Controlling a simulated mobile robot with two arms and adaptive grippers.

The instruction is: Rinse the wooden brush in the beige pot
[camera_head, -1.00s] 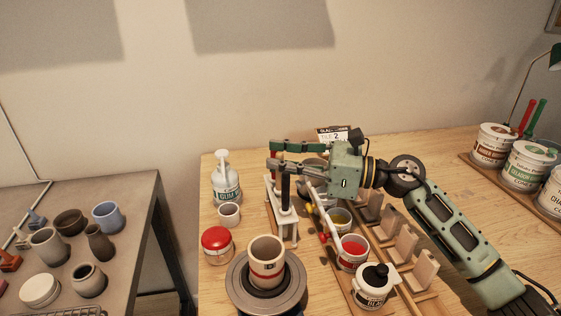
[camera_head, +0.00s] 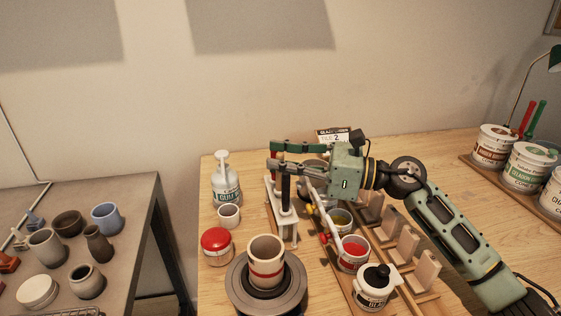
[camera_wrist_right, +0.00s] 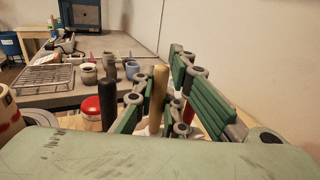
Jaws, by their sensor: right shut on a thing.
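My right gripper (camera_head: 272,156) reaches in from the right, its fingers pointing left above a pale tool rack (camera_head: 269,196). In the right wrist view, a light wooden handle (camera_wrist_right: 158,92), which looks like the wooden brush, stands upright between its fingers. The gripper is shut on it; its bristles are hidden. A black-handled tool (camera_head: 286,188) stands in the rack, beside the wooden handle in the wrist view (camera_wrist_right: 108,106). A beige pot with a red band (camera_head: 265,268) stands on a round grey wheel (camera_head: 232,284) in front of the rack. My left gripper is out of view.
A white pump bottle (camera_head: 225,183), a small white cup (camera_head: 229,216) and a red-lidded jar (camera_head: 216,243) stand left of the rack. Open glaze jars, one with red glaze (camera_head: 353,252), stand right of it. A black-topped jar (camera_head: 373,286) is at the front.

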